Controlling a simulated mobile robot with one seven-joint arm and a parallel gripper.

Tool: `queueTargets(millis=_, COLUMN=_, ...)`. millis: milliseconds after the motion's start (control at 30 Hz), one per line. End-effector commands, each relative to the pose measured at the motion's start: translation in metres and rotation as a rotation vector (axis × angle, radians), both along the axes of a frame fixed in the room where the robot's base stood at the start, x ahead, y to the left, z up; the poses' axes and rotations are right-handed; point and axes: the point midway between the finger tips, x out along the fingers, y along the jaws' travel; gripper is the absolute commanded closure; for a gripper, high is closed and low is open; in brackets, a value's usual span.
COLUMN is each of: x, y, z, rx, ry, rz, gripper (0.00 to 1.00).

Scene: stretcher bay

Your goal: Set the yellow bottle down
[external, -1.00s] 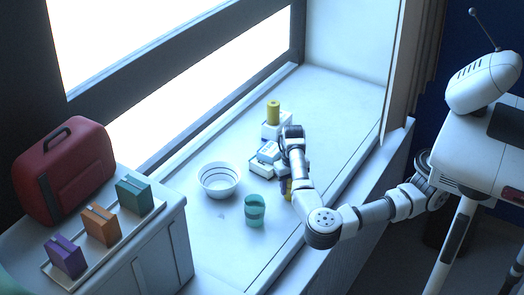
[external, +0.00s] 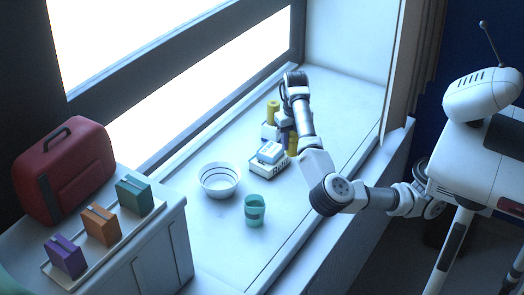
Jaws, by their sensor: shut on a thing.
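A yellow bottle (external: 293,144) is in my gripper (external: 288,132), partly hidden by the gripper and arm. It looks upright, just behind and right of the stacked white boxes. I cannot tell whether its base touches the window sill (external: 335,110). My gripper points down and is shut on the bottle; its fingertips are hard to make out. A second yellow cylinder (external: 273,110) stands upright on a white box (external: 268,132), just left of my gripper.
A small white box (external: 270,151) lies on a larger lettered box (external: 268,169) in front of my gripper. The sill is clear to the right and behind.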

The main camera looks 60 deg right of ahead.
Motion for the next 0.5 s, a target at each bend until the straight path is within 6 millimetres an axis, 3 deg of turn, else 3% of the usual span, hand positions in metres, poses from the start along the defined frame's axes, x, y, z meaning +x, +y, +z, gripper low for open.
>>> queueTargets(millis=267, x=0.001, y=-0.004, z=0.011, rx=-0.001, ry=-0.001, rz=-0.008, gripper=0.88)
queueTargets(millis=367, x=0.007, y=-0.019, z=0.010, rx=-0.002, ry=0.001, rz=-0.033, gripper=0.88)
queueTargets(millis=500, x=0.019, y=-0.061, z=0.009, rx=-0.003, ry=0.005, rz=-0.103, gripper=0.88)
